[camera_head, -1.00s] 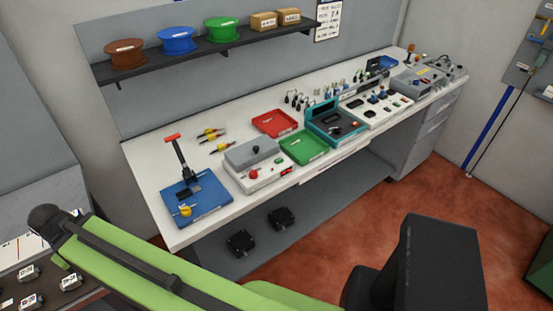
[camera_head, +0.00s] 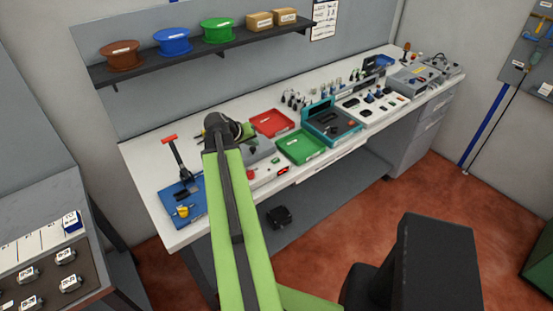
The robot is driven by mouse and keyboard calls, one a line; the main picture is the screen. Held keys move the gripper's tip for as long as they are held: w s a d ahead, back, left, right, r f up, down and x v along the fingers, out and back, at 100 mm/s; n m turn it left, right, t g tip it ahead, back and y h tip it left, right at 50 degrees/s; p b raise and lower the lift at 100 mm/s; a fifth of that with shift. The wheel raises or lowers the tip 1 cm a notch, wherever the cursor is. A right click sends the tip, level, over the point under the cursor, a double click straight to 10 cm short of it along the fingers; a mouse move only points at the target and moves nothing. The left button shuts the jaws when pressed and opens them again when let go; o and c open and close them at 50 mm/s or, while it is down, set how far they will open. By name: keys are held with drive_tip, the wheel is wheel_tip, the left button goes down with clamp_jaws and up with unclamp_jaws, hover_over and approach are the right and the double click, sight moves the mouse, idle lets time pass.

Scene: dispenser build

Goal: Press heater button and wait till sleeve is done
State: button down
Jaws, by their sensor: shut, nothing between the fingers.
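A grey and white bench unit (camera_head: 263,178) with a small red display (camera_head: 283,170) stands between the blue press base and the green tray. It may be the heater, but I cannot read a label. My raised green arm covers its left part, and its red button is at the arm's edge, hardly visible. No sleeve can be made out. My arm's black joint (camera_head: 225,126) shows over the back left of the bench. My gripper's fingers are hidden behind the arm, so I cannot see whether they touch the unit.
A blue press base (camera_head: 188,203) with an upright red-handled lever is left of my arm. A red tray (camera_head: 272,122), a green tray (camera_head: 300,146) and a teal machine (camera_head: 331,121) stand to the right. A shelf with spools (camera_head: 175,40) hangs above.

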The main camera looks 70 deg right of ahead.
drive_tip(key=r+m+g, duration=0.1)
hover_over(274, 161)
drive_tip(key=shift+s+r+h, duration=0.1)
drive_tip(key=shift+r+h, duration=0.1)
drive_tip(key=shift+h, duration=0.2)
drive_tip(key=shift+f, duration=0.1)
wheel_tip(274, 161, down, 9)
drive_tip(key=b, duration=0.8)
drive_tip(key=shift+b, duration=0.4)
drive_tip(key=shift+r, duration=0.2)
idle(0.6)
drive_tip(key=shift+f+b, duration=0.35)
drive_tip(key=shift+f, duration=0.05)
